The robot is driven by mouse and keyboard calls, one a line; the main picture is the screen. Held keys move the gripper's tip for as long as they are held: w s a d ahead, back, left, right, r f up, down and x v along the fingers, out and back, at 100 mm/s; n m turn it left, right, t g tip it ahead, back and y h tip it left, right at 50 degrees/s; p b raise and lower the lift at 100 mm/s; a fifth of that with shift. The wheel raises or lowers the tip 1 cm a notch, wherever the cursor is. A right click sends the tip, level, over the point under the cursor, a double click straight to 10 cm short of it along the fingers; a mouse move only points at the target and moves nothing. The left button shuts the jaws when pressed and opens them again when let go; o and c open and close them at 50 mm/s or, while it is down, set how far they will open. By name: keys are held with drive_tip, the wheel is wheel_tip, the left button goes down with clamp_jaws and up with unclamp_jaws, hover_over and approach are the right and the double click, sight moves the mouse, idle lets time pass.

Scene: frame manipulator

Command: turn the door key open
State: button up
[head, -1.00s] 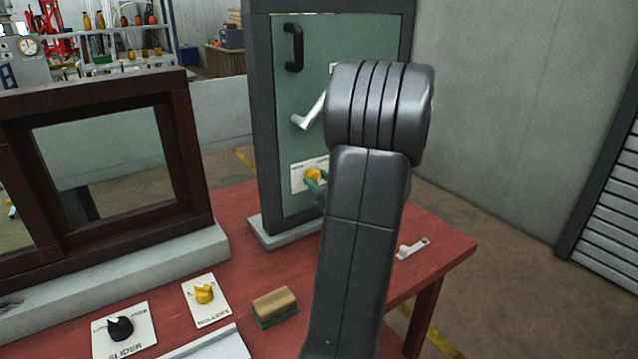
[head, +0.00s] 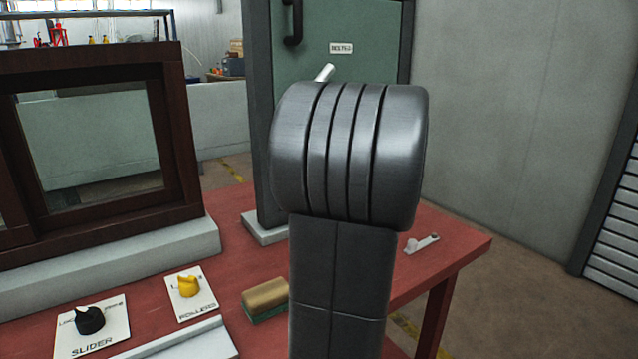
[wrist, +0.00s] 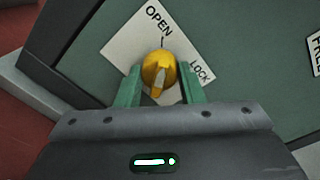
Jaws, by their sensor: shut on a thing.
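The yellow door key (wrist: 158,72) is on a white plate (wrist: 128,45) marked OPEN and LOCK, on the green door panel (wrist: 85,72). In the wrist view my gripper (wrist: 158,88) has its two green fingers on either side of the key, shut on it. The OPEN word and its tick mark are above the key, and LOCK is to its right. Which mark the key points at is hard to tell. In the head view my arm hides the key, the plate and the gripper; the green door (head: 358,66) shows above it.
A silver lever (head: 326,73) and a black pull handle (head: 293,22) are on the door. On the red table (head: 222,285) are a slider knob (head: 89,320), a yellow roller knob (head: 189,286), a sponge-like block (head: 265,298) and a small latch (head: 421,243). A brown-framed window (head: 95,150) stands left.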

drive_tip(key=shift+f+n+b, duration=0.1)
drive_tip(key=shift+n+b, duration=0.9)
drive_tip(key=shift+b, duration=0.1)
drive_tip(key=o, duration=1)
drive_tip(key=v, duration=1.4)
drive_tip(key=shift+p, duration=0.3)
drive_tip(key=shift+w+a, duration=0.1)
